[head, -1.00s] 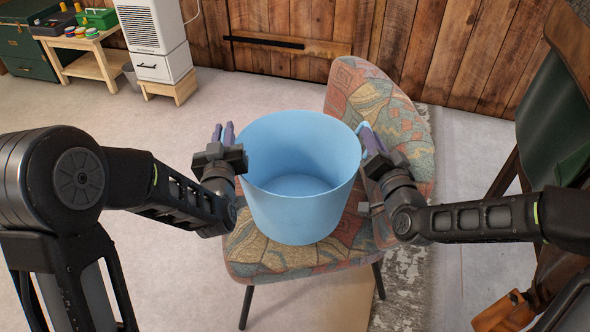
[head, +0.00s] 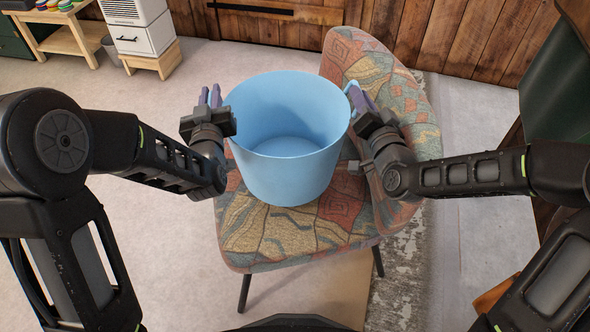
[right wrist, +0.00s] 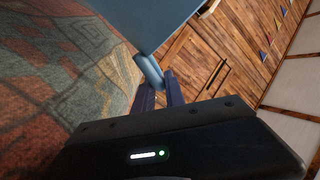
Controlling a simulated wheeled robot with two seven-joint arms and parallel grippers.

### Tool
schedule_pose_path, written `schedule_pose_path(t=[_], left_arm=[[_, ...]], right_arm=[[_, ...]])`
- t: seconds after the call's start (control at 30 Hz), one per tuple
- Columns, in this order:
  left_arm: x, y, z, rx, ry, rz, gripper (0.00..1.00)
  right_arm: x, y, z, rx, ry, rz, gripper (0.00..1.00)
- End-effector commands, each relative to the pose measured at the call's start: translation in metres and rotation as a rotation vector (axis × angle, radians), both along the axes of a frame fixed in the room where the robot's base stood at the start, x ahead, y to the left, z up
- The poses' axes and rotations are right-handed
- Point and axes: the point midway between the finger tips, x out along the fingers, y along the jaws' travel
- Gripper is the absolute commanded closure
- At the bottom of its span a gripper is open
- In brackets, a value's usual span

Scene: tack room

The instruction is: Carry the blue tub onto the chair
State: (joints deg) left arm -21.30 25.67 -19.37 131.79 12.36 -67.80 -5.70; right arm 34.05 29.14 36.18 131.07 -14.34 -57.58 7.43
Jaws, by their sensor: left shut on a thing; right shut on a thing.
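The blue tub (head: 290,178) is upright and empty, over the seat of the patterned chair (head: 265,235) in the head view. I cannot tell whether its base touches the seat. My left gripper (head: 211,98) is shut at the tub's left side; the handle there is hidden behind the gripper. My right gripper (head: 360,98) is shut on the tub's right handle, beside the chair's backrest. In the right wrist view, the fingers (right wrist: 158,90) close on the blue handle (right wrist: 150,70), with the tub wall (right wrist: 150,18) above and chair fabric at left.
A white cabinet (head: 145,38) on a wooden stand and a low wooden table (head: 72,38) stand at the back left. A dark green chair (head: 560,85) is at the right. A grey rug (head: 398,285) lies beside the patterned chair. The floor at left is clear.

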Motion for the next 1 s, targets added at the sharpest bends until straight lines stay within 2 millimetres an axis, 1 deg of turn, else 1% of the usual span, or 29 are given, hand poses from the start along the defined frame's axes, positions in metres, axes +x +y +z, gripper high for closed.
schedule_pose_path(t=[0.07, 0.27, 0.87, 0.9, 1.0], left_arm=[[0.0, -0.001, -0.001, 0.001, -0.001, -0.004, 1.0], [0.0, -0.001, -0.008, 0.001, -0.001, -0.004, 1.0], [0.0, -0.002, -0.052, 0.001, -0.001, -0.004, 1.0], [0.0, -0.001, -0.049, 0.002, 0.002, -0.003, 0.83], [0.0, -0.001, -0.048, 0.001, 0.002, -0.002, 0.75]], right_arm=[[0.0, 0.001, 0.001, 0.002, -0.004, 0.001, 1.0], [0.0, 0.001, -0.007, 0.002, -0.004, 0.001, 1.0], [0.0, 0.001, -0.05, 0.002, -0.004, 0.001, 1.0], [0.0, 0.001, -0.047, 0.002, -0.002, 0.0, 0.82], [0.0, 0.001, -0.046, 0.001, -0.002, 0.001, 0.74]])
